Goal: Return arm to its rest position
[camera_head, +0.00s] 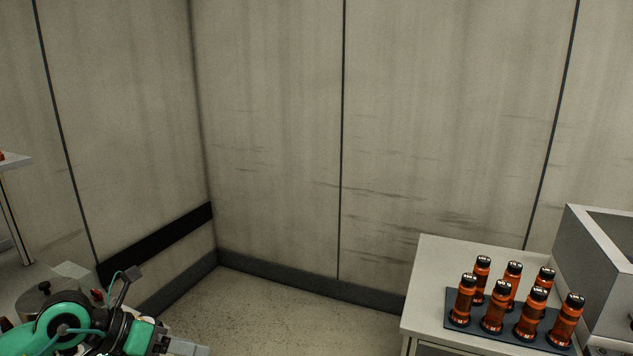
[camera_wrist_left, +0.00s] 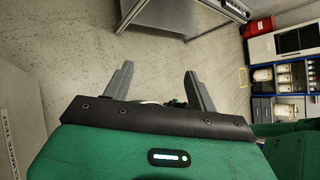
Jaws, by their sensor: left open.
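My left gripper (camera_head: 180,346) is at the lower left of the head view, at the end of a green and black arm partly cut off by the bottom edge. In the left wrist view its two grey fingers (camera_wrist_left: 157,88) stand apart with only floor between them, so it is open and empty. My right gripper does not show in either view.
Several orange bottles with black caps (camera_head: 496,307) stand on a dark mat (camera_head: 458,331) on a white cabinet (camera_head: 425,262) at the right. A grey metal box (camera_head: 590,255) stands beside them. Bare floor (camera_head: 270,310) lies between the arm and the cabinet, before the wall corner.

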